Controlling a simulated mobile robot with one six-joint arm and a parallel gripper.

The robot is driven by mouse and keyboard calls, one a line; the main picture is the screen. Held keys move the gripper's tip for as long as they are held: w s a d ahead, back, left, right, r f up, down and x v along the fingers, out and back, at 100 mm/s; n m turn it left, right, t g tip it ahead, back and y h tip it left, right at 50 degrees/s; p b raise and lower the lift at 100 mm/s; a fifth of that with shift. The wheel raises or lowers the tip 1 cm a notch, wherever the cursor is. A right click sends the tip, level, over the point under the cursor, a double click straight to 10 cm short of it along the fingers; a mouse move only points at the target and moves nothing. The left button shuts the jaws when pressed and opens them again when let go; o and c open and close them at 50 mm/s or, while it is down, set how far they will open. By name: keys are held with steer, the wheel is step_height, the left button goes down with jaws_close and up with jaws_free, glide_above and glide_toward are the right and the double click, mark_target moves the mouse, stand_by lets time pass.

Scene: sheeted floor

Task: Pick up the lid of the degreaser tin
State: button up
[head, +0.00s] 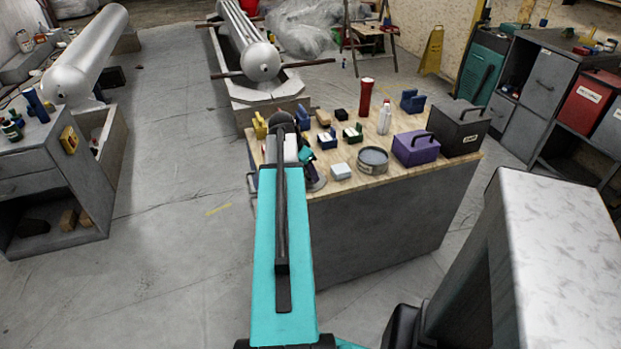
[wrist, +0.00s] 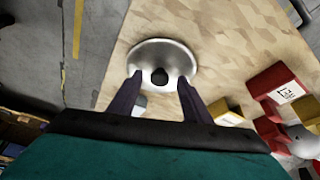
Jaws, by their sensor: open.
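A round silver lid (wrist: 178,52) with a black knob (wrist: 159,76) lies on the wooden tabletop near its edge in the wrist view. In the head view the lid (head: 318,184) shows only in part at the table's near left corner, behind my arm and gripper. My gripper (wrist: 159,80) is open and empty. Its two dark fingers point at the lid, one on each side of the knob; I cannot tell whether they touch it. A round grey tin (head: 373,167) with a label stands to the right of the lid in the head view.
A small white box (head: 341,171) stands between lid and tin. A purple box (head: 415,148) and a black box (head: 459,128) stand further right. In the wrist view a yellow block (wrist: 226,113) and a red block (wrist: 272,82) lie right of my fingers. Open floor lies left of the table.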

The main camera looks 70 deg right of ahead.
mark_target(308, 175)
steer(key=shift+c, duration=0.3)
jaws_close()
steer(key=shift+r, duration=0.2)
steer(key=shift+r+b, duration=0.3)
steer(key=shift+r, duration=1.15)
steer(key=s+a+b, duration=0.3)
steer(key=s+a, duration=0.3)
steer(key=a, duration=0.3)
steer(key=shift+a+r+b, duration=0.25)
steer(key=shift+r+b, duration=0.15)
steer(key=shift+r, duration=0.05)
steer(key=b, duration=0.2)
steer(key=shift+s+a+b, duration=0.15)
steer(key=shift+a+b, duration=0.1)
steer(key=shift+b, duration=0.05)
